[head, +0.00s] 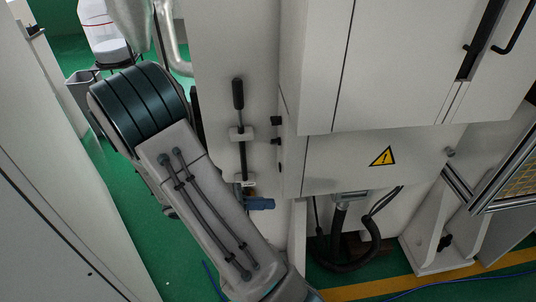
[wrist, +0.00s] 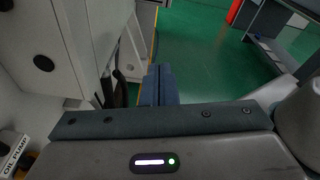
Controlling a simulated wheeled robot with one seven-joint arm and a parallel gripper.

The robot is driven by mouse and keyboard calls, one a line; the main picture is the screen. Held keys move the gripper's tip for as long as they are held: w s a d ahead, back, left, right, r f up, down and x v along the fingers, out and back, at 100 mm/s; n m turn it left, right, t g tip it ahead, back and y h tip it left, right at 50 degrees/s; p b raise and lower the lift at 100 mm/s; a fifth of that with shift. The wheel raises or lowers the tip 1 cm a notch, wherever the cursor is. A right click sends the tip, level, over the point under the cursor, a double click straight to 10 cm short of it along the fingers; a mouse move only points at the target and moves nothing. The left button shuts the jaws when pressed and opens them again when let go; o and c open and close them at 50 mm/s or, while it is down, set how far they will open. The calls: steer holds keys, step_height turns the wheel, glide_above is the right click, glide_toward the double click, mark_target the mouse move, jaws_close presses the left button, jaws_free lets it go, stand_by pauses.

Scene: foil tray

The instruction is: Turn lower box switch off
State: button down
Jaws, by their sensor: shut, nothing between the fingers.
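The lower box (head: 335,165) is pale, with a yellow warning triangle, and sits under a larger cabinet in the head view. Two small black knobs (head: 276,131) stick out at its left side; I cannot tell which is its switch or how it is set. In the wrist view, a round black knob (wrist: 43,62) shows on a pale panel at the left. My gripper (head: 262,204) is below and left of the box, partly hidden by my arm. In the wrist view its blue fingers (wrist: 158,84) are together, empty, and apart from the knob.
A black-handled lever (head: 238,95) stands on the panel left of the box. Black hoses (head: 342,235) hang under the box. An "OIL PUMP" label (wrist: 14,150) shows at the lower left of the wrist view. Green floor (wrist: 205,50) is open ahead of the fingers.

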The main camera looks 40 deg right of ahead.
steer(key=w+d+f+n+t+h, duration=0.2)
steer(key=w+f+n+h, duration=0.15)
steer(key=n+h, duration=0.3)
steer(key=n+t+h+p, duration=0.2)
steer(key=n+t+h, duration=0.2)
steer(key=n+t, duration=0.45)
glide_toward(274, 141)
steer(key=shift+n+g, duration=0.3)
steer(key=shift+g, duration=0.05)
steer(key=s+d, duration=0.1)
steer(key=d, duration=0.1)
steer(key=s+d, duration=0.2)
steer(key=shift+d+f, duration=0.1)
steer(key=shift+w+d+r, duration=0.75)
steer(key=shift+w+r, duration=0.25)
steer(key=shift+r, duration=0.1)
steer(key=shift+w+d+r+p, duration=0.15)
steer(key=shift+w+r+p, duration=0.1)
steer(key=shift+w+p, duration=0.05)
steer(key=shift+r+y+p, duration=0.15)
steer(key=shift+y+p, duration=0.1)
steer(key=shift+p, duration=0.05)
